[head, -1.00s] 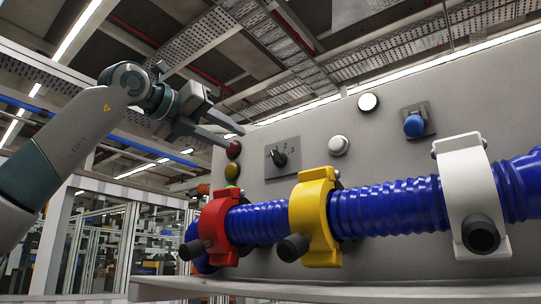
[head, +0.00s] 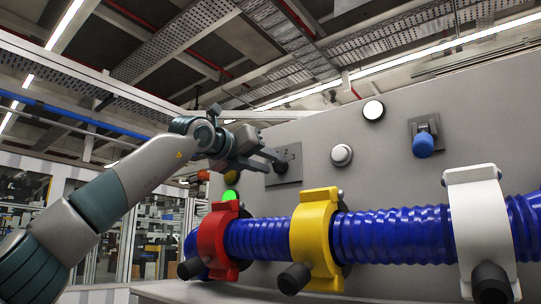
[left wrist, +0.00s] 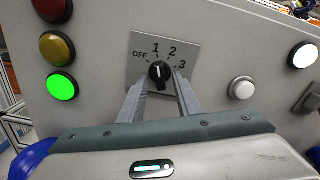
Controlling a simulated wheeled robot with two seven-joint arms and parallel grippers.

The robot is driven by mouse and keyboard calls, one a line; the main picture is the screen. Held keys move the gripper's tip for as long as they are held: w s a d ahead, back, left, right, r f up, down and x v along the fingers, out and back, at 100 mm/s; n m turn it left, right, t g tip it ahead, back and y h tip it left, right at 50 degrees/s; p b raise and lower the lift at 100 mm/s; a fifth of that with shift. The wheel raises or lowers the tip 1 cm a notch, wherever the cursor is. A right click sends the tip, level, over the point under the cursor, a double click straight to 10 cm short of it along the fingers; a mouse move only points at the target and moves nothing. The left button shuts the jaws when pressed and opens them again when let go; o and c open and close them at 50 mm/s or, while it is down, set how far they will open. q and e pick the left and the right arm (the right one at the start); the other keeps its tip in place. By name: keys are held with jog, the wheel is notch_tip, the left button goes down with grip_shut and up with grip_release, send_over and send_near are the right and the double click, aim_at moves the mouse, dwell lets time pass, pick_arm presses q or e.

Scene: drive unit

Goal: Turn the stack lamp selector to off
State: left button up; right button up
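The stack lamp selector is a black rotary knob (left wrist: 160,72) on a grey plate (left wrist: 137,72) marked OFF, 1, 2 and 3. Its white mark points up, close to 1. In the head view the plate (head: 293,158) is partly hidden by my left gripper (head: 277,161). In the left wrist view my left gripper (left wrist: 161,88) is open, with one finger on each side of the knob; whether they touch it I cannot tell. The stack lamps are a dark red (left wrist: 53,8), a dull amber (left wrist: 57,48) and a brightly lit green one (left wrist: 62,86). My right gripper is not in view.
A blue corrugated hose (head: 385,228) runs below the selector through red (head: 214,240), yellow (head: 315,238) and white (head: 480,220) clamps. Right of the selector are a white button (head: 341,155), a white lamp (head: 373,110) and a blue-handled switch (head: 423,144).

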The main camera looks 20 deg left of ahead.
pick_arm(q)
jog(key=shift+w+d, duration=0.15)
jog(key=shift+w, duration=0.3)
grip_shut()
